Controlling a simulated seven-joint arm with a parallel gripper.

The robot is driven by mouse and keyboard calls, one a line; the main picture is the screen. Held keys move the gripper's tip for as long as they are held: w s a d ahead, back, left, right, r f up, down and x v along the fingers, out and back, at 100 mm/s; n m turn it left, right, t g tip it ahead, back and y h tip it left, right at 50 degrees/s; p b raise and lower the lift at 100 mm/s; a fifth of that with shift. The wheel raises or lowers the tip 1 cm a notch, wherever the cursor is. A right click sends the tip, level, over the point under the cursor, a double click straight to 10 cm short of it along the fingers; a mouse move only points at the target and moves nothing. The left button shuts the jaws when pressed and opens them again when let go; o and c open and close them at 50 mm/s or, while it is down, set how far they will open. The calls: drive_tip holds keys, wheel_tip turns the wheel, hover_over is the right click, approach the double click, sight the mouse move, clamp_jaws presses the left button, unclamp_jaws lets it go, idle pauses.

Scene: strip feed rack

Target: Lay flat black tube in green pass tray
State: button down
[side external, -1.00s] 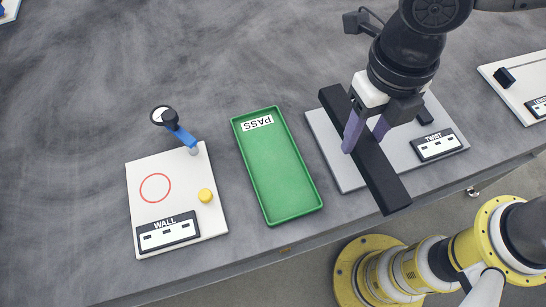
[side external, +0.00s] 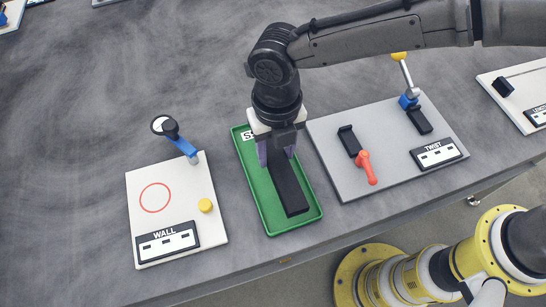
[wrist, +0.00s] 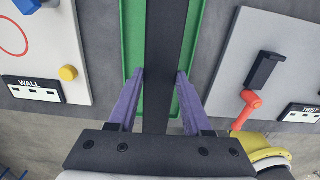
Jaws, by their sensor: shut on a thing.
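The black tube (side external: 289,186) is a long flat dark bar, lined up with the length of the green pass tray (side external: 266,213). In the side view it lies within the tray's outline; I cannot tell whether it touches the tray floor. My gripper (side external: 276,155) is over the tray, pointing down, with purple fingers on both sides of the tube. In the wrist view the tube (wrist: 165,50) runs between the fingers (wrist: 160,80) and over the green tray (wrist: 135,60). My gripper hides part of the tube and the tray's PASS label.
Left of the tray is the white WALL board (side external: 150,185) with a yellow button (side external: 205,205) and a blue-armed gauge (side external: 178,138). Right is the grey TWIST board (side external: 385,130) with a red lever (side external: 366,167) and a blue-based post (side external: 407,90).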

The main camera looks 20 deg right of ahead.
sight(273, 155)
drive_tip(key=shift+w+a+f, duration=0.25)
drive_tip(key=shift+f, duration=1.5)
drive_tip(key=shift+f, duration=0.2)
drive_tip(key=shift+c, duration=1.7)
unclamp_jaws()
wheel_tip(273, 155, up, 12)
drive_tip(key=shift+r, duration=0.15)
